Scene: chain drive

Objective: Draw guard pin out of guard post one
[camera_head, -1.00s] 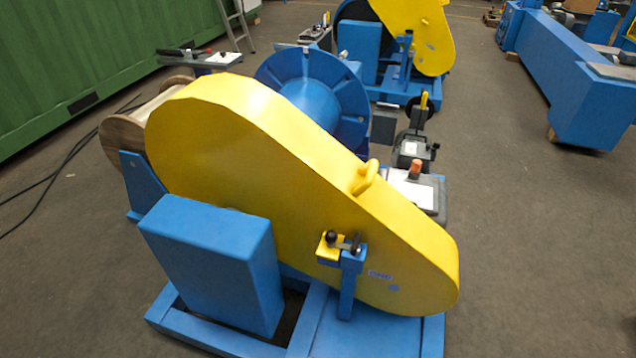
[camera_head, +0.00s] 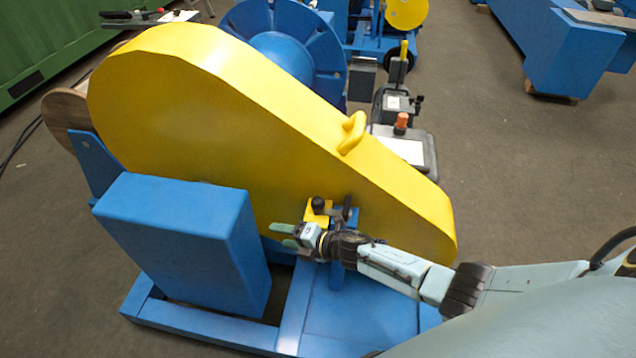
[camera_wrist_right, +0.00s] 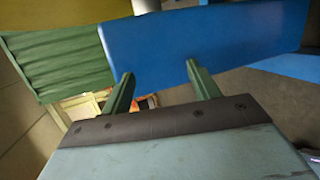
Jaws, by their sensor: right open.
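The guard pin (camera_head: 318,203) has a black knob and stands at the yellow bracket on top of the blue guard post (camera_head: 336,277), in front of the yellow chain guard (camera_head: 255,140). My right gripper (camera_head: 284,236) comes in from the right in the head view. Its green fingers point left, just below and left of the pin, and are apart from it. My right gripper is open and empty; in the right wrist view its two fingers (camera_wrist_right: 160,92) stand apart in front of a blue surface. The pin cannot be made out in the wrist view. My left gripper is not in view.
A blue box-shaped housing (camera_head: 180,235) stands left of my right gripper, close to its fingertips. A yellow handle (camera_head: 352,133) sits on the guard's upper edge. A grey box with an orange knob (camera_head: 402,121) stands behind.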

